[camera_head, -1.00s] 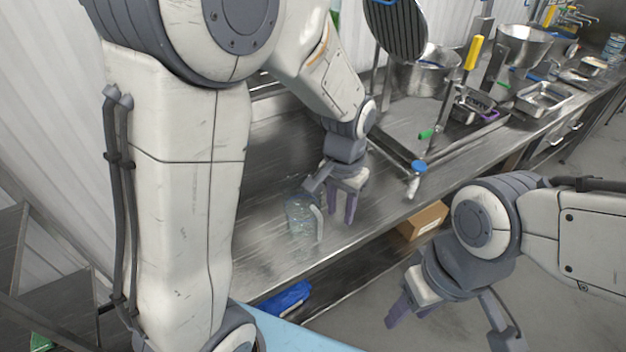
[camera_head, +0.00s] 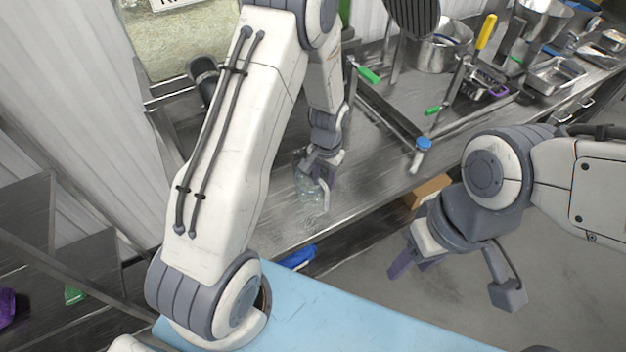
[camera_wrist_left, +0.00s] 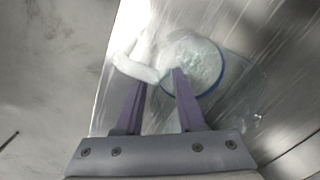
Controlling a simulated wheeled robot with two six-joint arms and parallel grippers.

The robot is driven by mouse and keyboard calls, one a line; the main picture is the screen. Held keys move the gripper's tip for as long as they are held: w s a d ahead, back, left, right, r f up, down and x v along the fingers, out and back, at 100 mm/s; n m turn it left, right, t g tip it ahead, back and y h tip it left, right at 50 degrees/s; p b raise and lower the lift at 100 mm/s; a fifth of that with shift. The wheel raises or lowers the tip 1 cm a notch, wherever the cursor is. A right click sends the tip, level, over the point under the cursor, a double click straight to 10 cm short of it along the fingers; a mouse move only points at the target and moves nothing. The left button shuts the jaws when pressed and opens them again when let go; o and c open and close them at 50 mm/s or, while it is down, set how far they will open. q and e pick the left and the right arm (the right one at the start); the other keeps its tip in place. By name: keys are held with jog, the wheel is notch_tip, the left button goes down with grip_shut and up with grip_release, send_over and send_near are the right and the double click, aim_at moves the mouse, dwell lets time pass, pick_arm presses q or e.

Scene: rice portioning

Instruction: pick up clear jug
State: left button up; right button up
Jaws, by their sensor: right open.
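The clear jug (camera_head: 308,192) stands upright on the steel counter, partly covered by my left gripper (camera_head: 322,172) in the head view. In the left wrist view the jug (camera_wrist_left: 205,68) shows from above, with a blue-edged round opening and a white handle (camera_wrist_left: 136,66) on its left. My left gripper (camera_wrist_left: 160,78) has its two purple fingers apart. One fingertip is by the handle and the other overlaps the jug's rim; contact cannot be told. My right gripper (camera_head: 450,280) is open and empty, in front of the counter.
The steel counter (camera_head: 385,185) runs to the upper right. A blue-capped item (camera_head: 423,145) stands right of the jug. Pots, a metal tray (camera_head: 555,75) and utensils stand further along. A cardboard box (camera_head: 428,190) and a blue item (camera_head: 298,257) are below the counter.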

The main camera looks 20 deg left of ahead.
pick_arm(q)
jog(key=shift+f, duration=1.15)
grip_shut()
dwell(0.5)
